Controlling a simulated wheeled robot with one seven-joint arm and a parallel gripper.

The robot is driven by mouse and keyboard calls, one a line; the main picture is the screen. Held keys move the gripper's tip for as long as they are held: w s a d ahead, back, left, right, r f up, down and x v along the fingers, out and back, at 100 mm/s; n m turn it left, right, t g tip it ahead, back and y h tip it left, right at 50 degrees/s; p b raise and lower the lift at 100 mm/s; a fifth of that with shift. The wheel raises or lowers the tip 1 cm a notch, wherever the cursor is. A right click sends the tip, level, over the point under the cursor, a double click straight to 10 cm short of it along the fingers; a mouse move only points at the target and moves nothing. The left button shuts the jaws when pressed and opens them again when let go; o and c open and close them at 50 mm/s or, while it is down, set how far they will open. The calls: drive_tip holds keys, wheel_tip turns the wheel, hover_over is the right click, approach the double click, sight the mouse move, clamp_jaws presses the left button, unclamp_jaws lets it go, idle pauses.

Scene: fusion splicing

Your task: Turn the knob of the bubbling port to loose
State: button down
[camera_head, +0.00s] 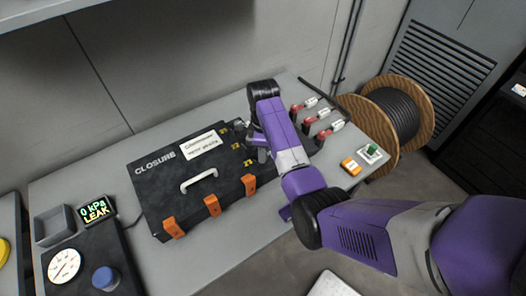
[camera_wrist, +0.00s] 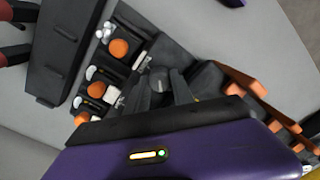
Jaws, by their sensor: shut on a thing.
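The black closure box (camera_head: 160,190) lies on the bench, with numbered yellow labels on its right end. My gripper (camera_head: 262,148) is at that right end, and my arm hides part of the ports. In the wrist view, my gripper's dark fingers (camera_wrist: 162,88) are closed around a round dark grey knob (camera_wrist: 158,80) on the end face. Several orange round parts (camera_wrist: 118,48) sit in a row beside it, with small white blobs near them. I cannot make out bubbles for certain, nor the knob's turn marking.
A display (camera_head: 92,211) at the left reads 0 kPa LEAK, beside a dial gauge (camera_head: 64,265) and a blue knob (camera_head: 105,278). Red-handled tools (camera_head: 310,121) lie right of my gripper. A cable reel (camera_head: 398,115) stands beyond the bench's right edge.

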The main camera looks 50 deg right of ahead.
drive_tip(key=n, duration=0.5)
drive_tip(key=shift+r+n, duration=0.15)
drive_tip(key=shift+n, duration=0.15)
drive_tip(key=shift+a+n, duration=0.15)
drive_tip(key=shift+n, duration=2.05)
drive_tip(key=shift+w, duration=0.1)
drive_tip(key=c, duration=1.1)
unclamp_jaws()
wheel_tip(320, 180, up, 8)
drive_tip(key=shift+f, duration=0.15)
